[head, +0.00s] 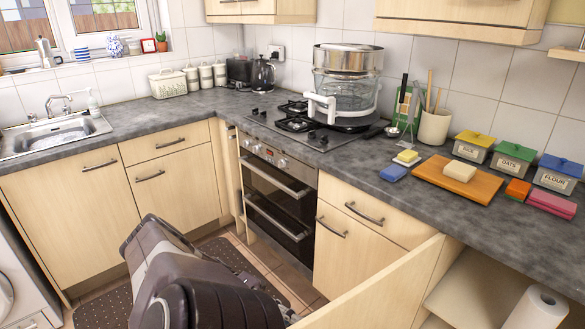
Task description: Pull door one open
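A pale wood cabinet door (375,294) at the bottom right stands swung out from the counter front, with its lower part cut off by the frame. The cabinet beside it is open and shows a shelf (480,285). No number marks any door, so I cannot tell by label which one is door one. Several other pale doors are shut, among them one left of the oven (175,185) and one right of it (340,250). A dark grey arm of mine fills the bottom centre, left of the open door. Neither gripper's fingertips show.
A paper roll (538,308) stands at the open cabinet. The oven (275,200) is shut. The counter holds a steamer (345,85), a cutting board (458,182), sponges and coloured tins. A brown mat (100,300) lies on the floor. The sink (52,137) is at left.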

